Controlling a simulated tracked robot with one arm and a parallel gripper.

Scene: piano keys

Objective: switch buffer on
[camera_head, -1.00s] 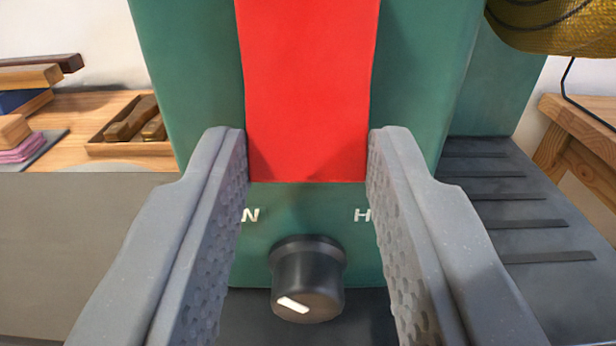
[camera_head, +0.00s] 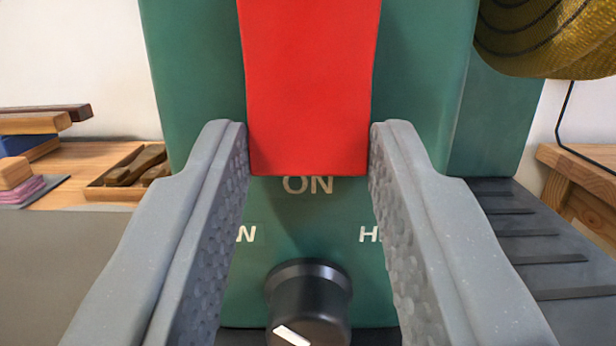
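The buffer is a green machine body (camera_head: 425,95), upright in front of me. A red flap (camera_head: 310,90) hangs down its front, with its top out of frame. White "ON" lettering (camera_head: 308,185) shows on the green just under the flap's lower edge. My gripper (camera_head: 309,145) has its two grey fingers wide apart, one on each side of the flap. Their tips meet its side edges near the lower end, so the gripper appears shut on the flap. What lies behind the flap is hidden.
A black knob (camera_head: 309,300) with a white mark sits below, with partly hidden letters beside it. A wooden tray (camera_head: 125,175) and stacked blocks (camera_head: 35,125) are at left. A yellow dark-lined object (camera_head: 545,35) hangs upper right, above a dark slotted surface (camera_head: 530,235) and wooden bench.

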